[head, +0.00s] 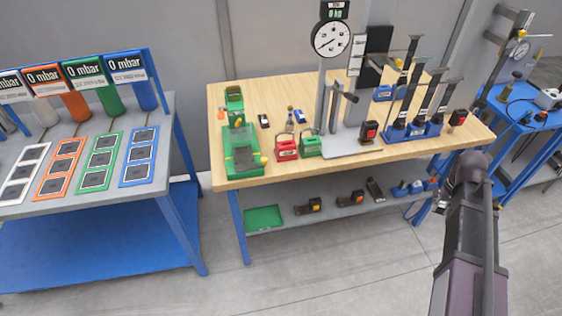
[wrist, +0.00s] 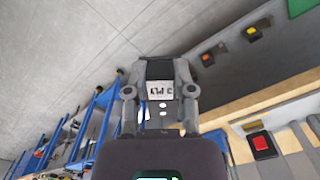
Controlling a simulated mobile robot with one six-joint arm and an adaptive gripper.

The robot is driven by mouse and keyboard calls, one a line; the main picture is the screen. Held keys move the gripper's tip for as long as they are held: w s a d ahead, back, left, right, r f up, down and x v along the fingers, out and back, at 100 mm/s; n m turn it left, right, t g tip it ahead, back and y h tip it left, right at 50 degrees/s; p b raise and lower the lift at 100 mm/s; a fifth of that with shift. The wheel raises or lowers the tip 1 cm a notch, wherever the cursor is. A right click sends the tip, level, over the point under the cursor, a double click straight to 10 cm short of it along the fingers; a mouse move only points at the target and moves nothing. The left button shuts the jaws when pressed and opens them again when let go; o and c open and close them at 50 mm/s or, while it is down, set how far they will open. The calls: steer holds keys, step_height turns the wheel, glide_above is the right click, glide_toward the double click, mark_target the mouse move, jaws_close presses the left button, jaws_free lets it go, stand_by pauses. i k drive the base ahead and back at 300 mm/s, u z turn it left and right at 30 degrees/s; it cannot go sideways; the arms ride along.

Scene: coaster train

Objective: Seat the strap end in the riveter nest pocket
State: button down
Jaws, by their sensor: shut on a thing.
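My gripper (wrist: 160,75) shows in the wrist view with its two grey fingers closed on a small dark block with a white lettered label (wrist: 160,87). I cannot tell whether this block is part of the strap. In the head view only my arm shows at the right, in front of the bench's right end; the gripper is hidden there. I cannot tell for sure which bench device is the riveter. Lever devices on blue bases (head: 408,132) stand at the bench's right, and a green fixture (head: 243,160) stands at its left. No nest pocket can be made out.
A wooden bench (head: 225,100) holds a dial gauge stand (head: 331,39) and red and green small blocks (head: 286,149). Its lower shelf carries a green tray (head: 264,217) and small devices. A second table (head: 130,195) with coloured panels stands left, a blue bench (head: 520,117) right. The floor between is clear.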

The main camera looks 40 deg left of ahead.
mark_target(244, 159)
steer(key=z, duration=0.05)
steer(key=k, duration=0.55)
steer(key=u, duration=1.4)
steer(key=i, duration=0.5)
steer(key=z, duration=0.1)
